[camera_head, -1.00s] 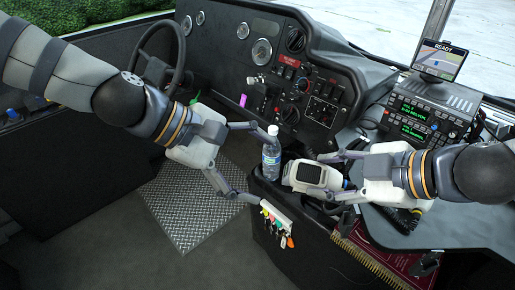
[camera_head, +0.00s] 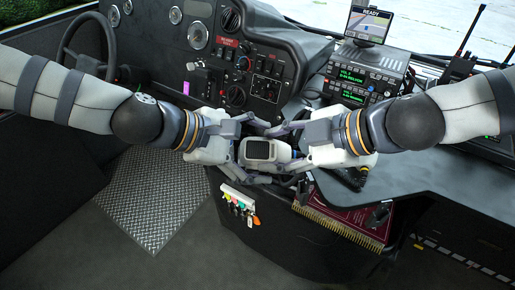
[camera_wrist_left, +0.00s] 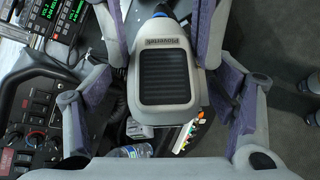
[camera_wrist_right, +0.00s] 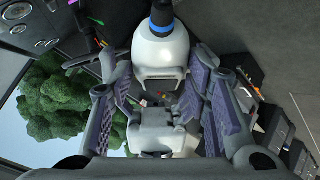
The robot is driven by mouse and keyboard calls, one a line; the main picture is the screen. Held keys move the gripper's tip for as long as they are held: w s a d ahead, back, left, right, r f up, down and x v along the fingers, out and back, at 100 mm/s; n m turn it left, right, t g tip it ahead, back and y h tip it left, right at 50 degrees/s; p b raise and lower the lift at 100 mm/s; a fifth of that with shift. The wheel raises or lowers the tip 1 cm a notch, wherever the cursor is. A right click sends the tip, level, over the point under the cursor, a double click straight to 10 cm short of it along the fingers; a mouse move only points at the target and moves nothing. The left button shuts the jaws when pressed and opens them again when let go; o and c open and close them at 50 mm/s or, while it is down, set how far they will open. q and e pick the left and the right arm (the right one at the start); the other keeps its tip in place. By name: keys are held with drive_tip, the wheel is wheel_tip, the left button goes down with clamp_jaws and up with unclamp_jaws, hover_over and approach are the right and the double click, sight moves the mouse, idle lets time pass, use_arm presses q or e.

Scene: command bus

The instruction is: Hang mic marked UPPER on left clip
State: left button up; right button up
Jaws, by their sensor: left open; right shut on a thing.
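A pale grey hand mic (camera_head: 262,152) with a dark grille is held up between my two grippers in the head view. My right gripper (camera_head: 268,147) is shut on it, coming from the right. My left gripper (camera_head: 258,150) is open, with its fingers on either side of the mic. In the left wrist view the mic (camera_wrist_left: 166,70) lies between the open fingers, grille facing the camera. The right wrist view shows its smooth side (camera_wrist_right: 160,55) and a blue-and-black cord end. No UPPER mark is readable, and I cannot make out the left clip.
Radio units with green displays (camera_head: 352,92) stand on the console at right, beneath a navigation screen (camera_head: 369,24). A steering wheel (camera_head: 88,45) is at left. The floor is clear.

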use_arm(q)
drive_tip(key=c, duration=1)
drive_tip(key=shift+r, duration=0.1)
use_arm(e)
drive_tip(key=o, duration=1)
drive_tip(key=shift+s, duration=0.1)
drive_tip(key=shift+c, duration=0.2)
